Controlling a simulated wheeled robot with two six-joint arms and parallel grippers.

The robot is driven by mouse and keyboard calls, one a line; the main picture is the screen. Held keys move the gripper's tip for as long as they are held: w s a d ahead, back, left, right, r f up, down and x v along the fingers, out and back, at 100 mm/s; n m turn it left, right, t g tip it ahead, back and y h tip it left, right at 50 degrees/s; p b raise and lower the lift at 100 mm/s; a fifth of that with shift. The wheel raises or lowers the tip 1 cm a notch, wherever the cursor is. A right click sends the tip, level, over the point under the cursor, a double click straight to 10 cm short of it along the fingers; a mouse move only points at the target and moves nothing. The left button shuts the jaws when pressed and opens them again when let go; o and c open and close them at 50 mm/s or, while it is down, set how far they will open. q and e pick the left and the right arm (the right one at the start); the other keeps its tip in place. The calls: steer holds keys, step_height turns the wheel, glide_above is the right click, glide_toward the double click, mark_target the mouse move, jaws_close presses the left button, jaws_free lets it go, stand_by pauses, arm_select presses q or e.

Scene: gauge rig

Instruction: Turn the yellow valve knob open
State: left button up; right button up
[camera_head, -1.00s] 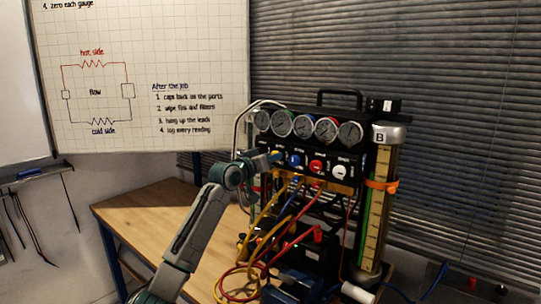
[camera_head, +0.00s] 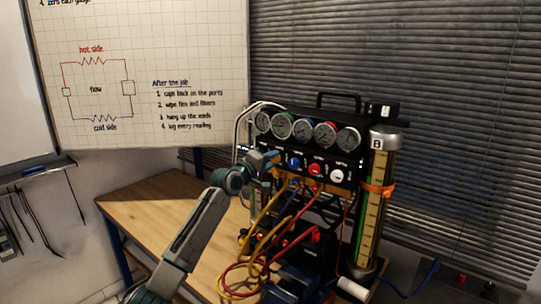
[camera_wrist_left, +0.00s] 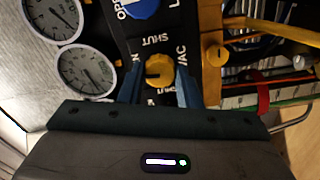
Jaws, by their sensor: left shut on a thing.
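The yellow valve knob (camera_wrist_left: 159,70) sits on the black front panel of the gauge rig, with the words SHUT and VAC printed near it. My left gripper (camera_wrist_left: 158,84) has its two blue fingers on either side of the knob and is shut on it. In the head view, my left gripper (camera_head: 268,162) reaches the left end of the knob row and mostly hides the yellow knob. The blue knob (camera_head: 295,162), red knob (camera_head: 315,168) and white knob (camera_head: 336,175) sit to its right. My right gripper is not in view.
Several round gauges (camera_head: 283,125) line the top of the rig. Yellow and red hoses (camera_head: 262,250) hang in front and below. A clear cylinder marked B (camera_head: 375,205) stands at the right. The wooden table (camera_head: 150,205) is bare at the left.

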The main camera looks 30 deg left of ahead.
arm_select(q)
steer(key=shift+n+p, duration=0.6)
steer(key=shift+n, duration=0.3)
steer(key=o, duration=1)
steer(key=shift+c, duration=0.2)
steer(key=s+b, duration=0.4)
steer(key=s, duration=0.6)
steer(key=shift+s+a, duration=0.35)
steer(key=shift+a, duration=0.1)
